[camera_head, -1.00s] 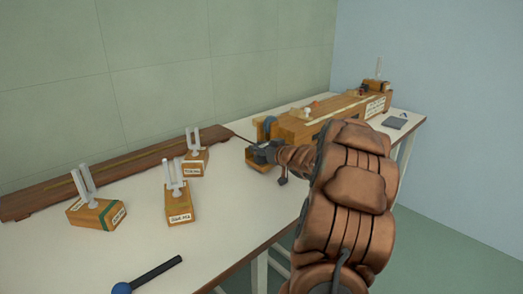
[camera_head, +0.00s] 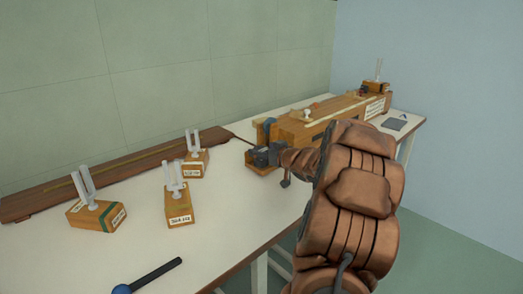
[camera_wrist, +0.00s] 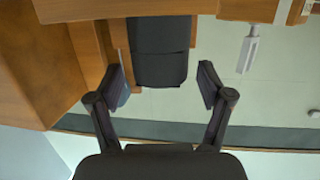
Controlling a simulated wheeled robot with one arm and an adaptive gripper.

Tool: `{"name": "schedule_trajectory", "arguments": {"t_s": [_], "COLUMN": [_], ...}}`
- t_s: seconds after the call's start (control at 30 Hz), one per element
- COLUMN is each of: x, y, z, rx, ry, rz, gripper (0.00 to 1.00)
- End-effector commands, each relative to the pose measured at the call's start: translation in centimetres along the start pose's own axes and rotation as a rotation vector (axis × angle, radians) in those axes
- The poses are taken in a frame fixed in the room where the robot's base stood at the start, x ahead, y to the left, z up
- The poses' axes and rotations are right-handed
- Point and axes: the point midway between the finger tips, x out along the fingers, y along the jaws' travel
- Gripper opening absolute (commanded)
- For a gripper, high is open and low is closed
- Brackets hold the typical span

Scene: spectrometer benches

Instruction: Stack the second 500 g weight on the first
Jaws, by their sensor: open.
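My gripper (camera_head: 266,156) is at the left end of the long wooden apparatus, low over a small wooden base (camera_head: 261,169). In the wrist view, my gripper (camera_wrist: 162,88) is open, with its two fingers well apart. A dark grey block (camera_wrist: 160,50) lies beyond and between the fingertips, apart from both as far as I can see. It may be the 500 g weights, but no label shows and I cannot tell one weight from two. In the head view, my gripper and wrist hide most of this spot.
Several tuning forks on wooden boxes (camera_head: 179,207) stand on the left bench (camera_head: 140,225). A blue-headed mallet (camera_head: 150,274) lies in front.

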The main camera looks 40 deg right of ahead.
Motion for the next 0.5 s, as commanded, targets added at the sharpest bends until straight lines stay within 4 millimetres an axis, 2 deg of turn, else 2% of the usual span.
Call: {"name": "schedule_trajectory", "arguments": {"t_s": [0.2, 0.5], "x": [-3.9, -8.6], "y": [0.1, 0.1], "z": [-0.2, -0.2], "rx": [0.001, 0.000], "ry": [0.000, 0.001], "rz": [0.004, 0.003], "gripper": [0.79, 0.79]}}
